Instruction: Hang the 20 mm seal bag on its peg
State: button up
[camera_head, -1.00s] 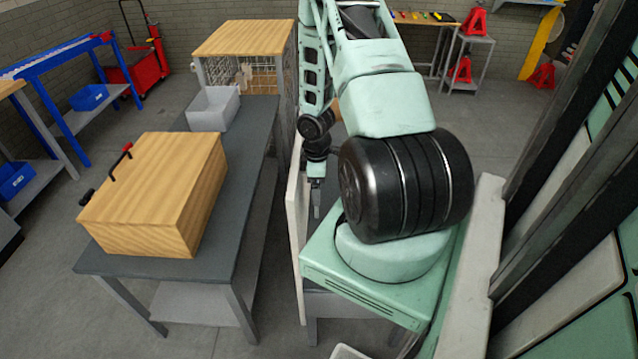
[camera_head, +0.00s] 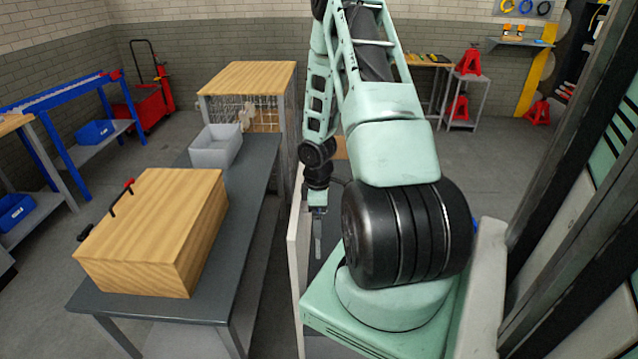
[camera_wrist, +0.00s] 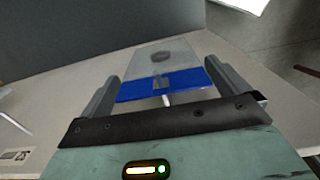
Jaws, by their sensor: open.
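A clear bag (camera_wrist: 163,55) with a blue header band (camera_wrist: 185,83) and a dark ring inside lies between the fingers of my gripper (camera_wrist: 162,88) in the wrist view. The fingers stand apart, one on each side of the header. A pale rod (camera_wrist: 167,100), apparently a peg, shows at the header's near edge, below a small grey patch. I cannot tell whether it passes through the header. In the head view my gripper (camera_head: 317,238) points down beside a pale upright panel (camera_head: 294,250); the bag cannot be made out there.
A pale surface (camera_wrist: 60,105) lies behind the bag, with another thin rod (camera_wrist: 15,123) and a printed label (camera_wrist: 15,157) at left. A dark grey table (camera_head: 250,215) on the left carries a wooden box (camera_head: 155,225) and a grey bin (camera_head: 216,147).

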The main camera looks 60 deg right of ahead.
notch_tip(320, 180, up, 14)
dwell(0.3)
